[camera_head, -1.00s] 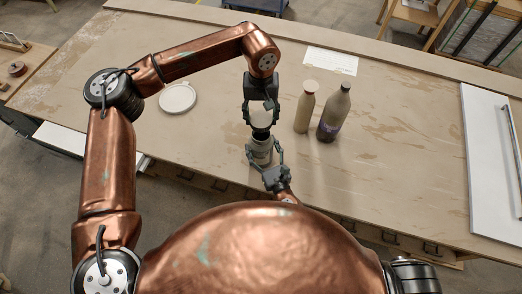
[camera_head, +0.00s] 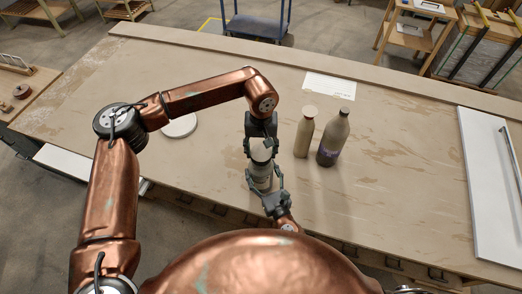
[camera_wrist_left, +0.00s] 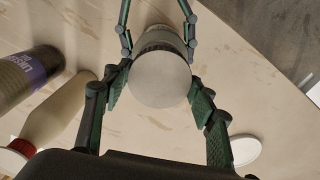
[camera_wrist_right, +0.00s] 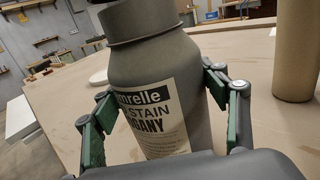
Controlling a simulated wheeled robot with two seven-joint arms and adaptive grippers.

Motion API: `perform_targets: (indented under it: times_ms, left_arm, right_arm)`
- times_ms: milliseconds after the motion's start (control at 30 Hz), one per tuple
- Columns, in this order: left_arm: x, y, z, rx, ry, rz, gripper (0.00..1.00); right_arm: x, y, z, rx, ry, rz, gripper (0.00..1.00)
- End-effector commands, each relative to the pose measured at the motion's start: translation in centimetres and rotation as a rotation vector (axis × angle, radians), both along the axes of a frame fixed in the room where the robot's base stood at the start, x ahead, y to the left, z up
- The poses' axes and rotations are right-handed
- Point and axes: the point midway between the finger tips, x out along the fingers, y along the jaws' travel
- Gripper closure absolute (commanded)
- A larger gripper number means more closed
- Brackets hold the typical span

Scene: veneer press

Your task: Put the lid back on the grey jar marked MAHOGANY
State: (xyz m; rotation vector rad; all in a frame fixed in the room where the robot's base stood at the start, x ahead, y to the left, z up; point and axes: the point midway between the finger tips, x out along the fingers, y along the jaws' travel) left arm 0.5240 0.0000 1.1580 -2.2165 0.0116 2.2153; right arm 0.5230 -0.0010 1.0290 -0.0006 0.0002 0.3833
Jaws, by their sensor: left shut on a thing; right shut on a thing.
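The grey jar (camera_head: 261,180) stands upright near the table's front edge. The right wrist view shows its label (camera_wrist_right: 152,118), reading "STAIN" and "GANY", partly cut off. My right gripper (camera_head: 271,190) is shut around the jar's body from the near side. My left gripper (camera_head: 262,150) points down over the jar and is shut on the pale round lid (camera_wrist_left: 160,78). I cannot tell whether the lid rests on the rim or hovers just above.
A cream bottle (camera_head: 303,138) and a darker bottle with a purple label (camera_head: 327,156) stand close to the right. A white round disc (camera_head: 181,126) lies left, partly behind my left arm. The table's middle right is clear.

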Motion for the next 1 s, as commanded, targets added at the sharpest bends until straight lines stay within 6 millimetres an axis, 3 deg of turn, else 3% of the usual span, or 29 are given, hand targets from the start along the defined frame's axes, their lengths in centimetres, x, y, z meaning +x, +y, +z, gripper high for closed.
perform_targets:
  times_ms: [333,1000]
  left_arm:
    - [0.0,0.0,-1.7,-0.001,0.002,0.0,0.55]
    - [0.0,0.0,-1.9,0.0,0.001,0.0,0.55]
  right_arm:
    - [0.0,0.0,0.0,0.0,0.0,-0.001,0.76]
    - [0.0,0.0,0.0,0.0,0.0,-0.001,0.76]
